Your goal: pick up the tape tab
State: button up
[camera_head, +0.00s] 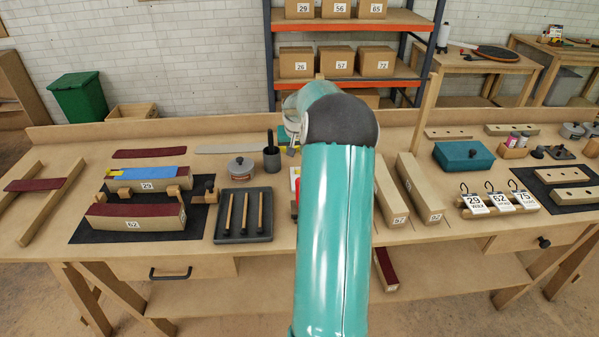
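No piece is clearly marked as the tape tab. A blue strip (150,173) with a small yellow end piece (114,173) lies on the block labelled 29 (150,186) at the left of the bench. Another small red, white and yellow item (294,178) shows beside my arm near the bench middle, partly hidden by it. My teal arm reaches forward over the bench. Only a small part of my gripper (291,149) shows past the arm's left side, right of the dark cup. Its fingers are too small and hidden to tell whether they hold anything.
The block labelled 62 (135,216) is in front of block 29 on a dark mat. A dark tray (262,230) with several wooden-handled tools, a dark cup (271,158) and a grey pot (241,168) stand left of my arm. Long pale blocks (418,190) lie right.

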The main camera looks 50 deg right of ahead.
send_over(295, 175)
jog(key=s+a, duration=0.1)
jog(key=f, duration=0.6)
jog(key=shift+a+f, duration=0.1)
jog(key=shift+a, duration=0.1)
jog(key=x, duration=0.4)
jog(key=shift+s+f, duration=0.25)
jog(key=shift+w+d+f, duration=0.1)
jog(key=shift+w+f, duration=0.1)
jog(key=shift+f, duration=0.2)
grip_shut()
